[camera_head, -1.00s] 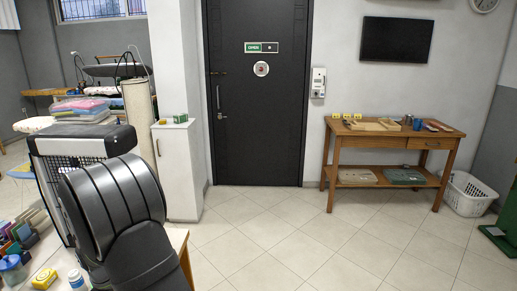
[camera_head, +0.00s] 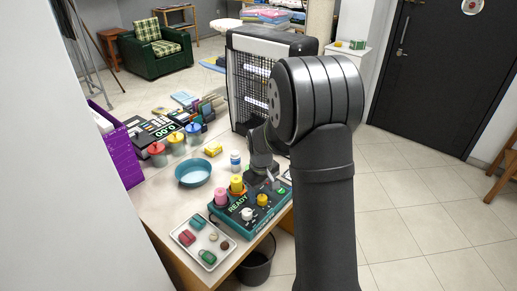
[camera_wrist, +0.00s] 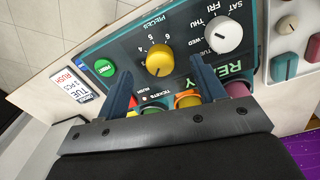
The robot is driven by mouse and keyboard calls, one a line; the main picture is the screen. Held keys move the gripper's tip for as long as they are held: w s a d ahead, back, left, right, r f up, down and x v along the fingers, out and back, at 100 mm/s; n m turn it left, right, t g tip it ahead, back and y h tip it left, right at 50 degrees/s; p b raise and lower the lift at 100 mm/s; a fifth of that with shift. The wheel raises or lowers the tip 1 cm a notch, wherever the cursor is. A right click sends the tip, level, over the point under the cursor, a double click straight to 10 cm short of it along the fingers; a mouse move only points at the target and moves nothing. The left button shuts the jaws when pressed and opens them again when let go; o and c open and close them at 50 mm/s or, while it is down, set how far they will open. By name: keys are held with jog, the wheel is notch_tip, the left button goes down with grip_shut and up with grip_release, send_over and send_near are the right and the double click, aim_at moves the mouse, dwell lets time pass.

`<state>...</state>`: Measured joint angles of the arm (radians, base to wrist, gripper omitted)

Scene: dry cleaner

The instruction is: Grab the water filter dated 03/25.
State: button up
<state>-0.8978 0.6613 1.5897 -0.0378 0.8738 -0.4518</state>
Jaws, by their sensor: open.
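No water filter and no 03/25 date can be made out in either view. My gripper (camera_wrist: 160,67) is open and empty in the wrist view, its two dark blue fingers over a teal console (camera_wrist: 118,50). A yellow knob (camera_wrist: 160,60) marked PIECES shows between the fingertips; whether they touch it I cannot tell. In the head view the gripper is small and partly hidden behind my arm, at the right side of the same teal console (camera_head: 232,228).
A bin (camera_head: 257,268) stands below. Open floor lies right.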

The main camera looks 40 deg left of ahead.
aim_at(237, 154)
jog(key=w+a+r+m+y, duration=0.1)
jog(key=w+a+r, duration=0.2)
jog(key=a+r, duration=0.15)
jog(key=w+a+r+m+t+y, duration=0.1)
jog(key=w+a+r+y, duration=0.15)
jog(key=a, duration=0.35)
jog(key=w+a+r+y, duration=0.1)
jog(key=w+a+r, duration=0.1)
jog(key=a+r, duration=0.25)
jog(key=shift+m+h, duration=0.25)
jog(key=shift+m, duration=0.05)
jog(key=x, duration=1.2)
jog(key=shift+w+a, duration=0.25)
jog(key=shift+a, duration=0.2)
jog(key=shift+x, duration=2.85)
jog(key=shift+c, duration=0.4)
jog(key=c, duration=1)
